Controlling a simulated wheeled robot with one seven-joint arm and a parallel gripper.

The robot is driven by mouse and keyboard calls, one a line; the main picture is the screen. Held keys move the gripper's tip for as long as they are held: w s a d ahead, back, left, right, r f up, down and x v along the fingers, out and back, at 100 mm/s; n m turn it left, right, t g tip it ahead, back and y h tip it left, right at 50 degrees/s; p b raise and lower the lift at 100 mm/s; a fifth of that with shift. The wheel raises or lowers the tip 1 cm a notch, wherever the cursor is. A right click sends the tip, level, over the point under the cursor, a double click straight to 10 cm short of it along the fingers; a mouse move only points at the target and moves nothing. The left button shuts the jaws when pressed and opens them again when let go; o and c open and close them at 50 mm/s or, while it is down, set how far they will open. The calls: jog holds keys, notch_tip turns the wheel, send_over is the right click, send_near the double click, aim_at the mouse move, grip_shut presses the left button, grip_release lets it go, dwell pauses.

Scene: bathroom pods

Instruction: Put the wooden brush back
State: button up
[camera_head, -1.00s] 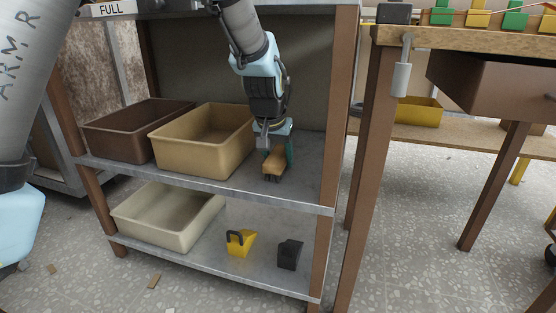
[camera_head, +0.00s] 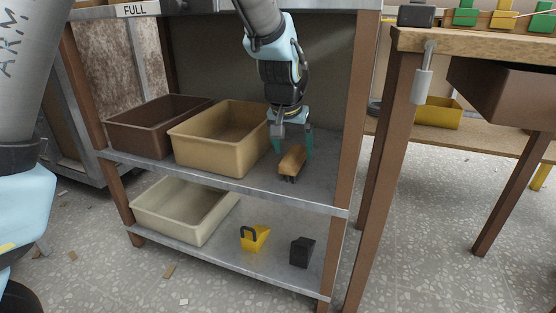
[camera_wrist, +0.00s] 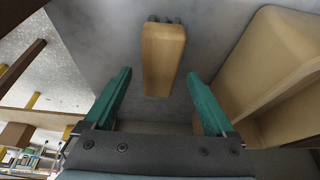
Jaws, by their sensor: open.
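The wooden brush (camera_head: 292,161) lies on the grey middle shelf (camera_head: 262,184), right of the tan bin, with dark bristles showing at its near end. It also shows in the wrist view (camera_wrist: 162,58), ahead of the fingers and roughly centred between their lines. My gripper (camera_head: 293,149) is open, with its teal fingers spread to either side of the brush in the head view. In the wrist view my gripper (camera_wrist: 158,92) holds nothing, and the brush appears mostly beyond the fingertips. I cannot tell whether the fingers touch the shelf.
The tan bin (camera_head: 212,160) stands close left of my gripper, with a brown bin (camera_head: 150,140) beyond it. A shelf post (camera_head: 352,130) rises on the right. The lower shelf holds a cream bin (camera_head: 160,223), a yellow object (camera_head: 256,240) and a black block (camera_head: 302,252).

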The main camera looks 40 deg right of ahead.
jog(key=s+a+r+p, duration=0.1)
jog(key=s+a+p, duration=0.2)
jog(key=s+a, duration=0.3)
jog(key=a, duration=0.4)
jog(key=shift+s+a+p, duration=0.25)
jog(key=shift+s+p, duration=0.05)
jog(key=shift+s, duration=0.05)
jog(key=shift+r, duration=0.1)
jog(key=w+a+n+y, duration=0.1)
jog(key=w+a+n, duration=0.1)
jog(key=w+a, duration=0.55)
jog(key=w+a+n+y, duration=0.1)
jog(key=w+a+n, duration=0.25)
jog(key=a, duration=0.65)
jog(key=a+n+y, duration=0.1)
jog(key=a+n, duration=0.3)
jog(key=a, duration=1.6)
jog(key=shift+w+r+n+g, duration=0.2)
jog(key=shift+r+n+g, duration=0.05)
jog(key=shift+n+g, duration=0.15)
jog(key=shift+r, duration=0.1)
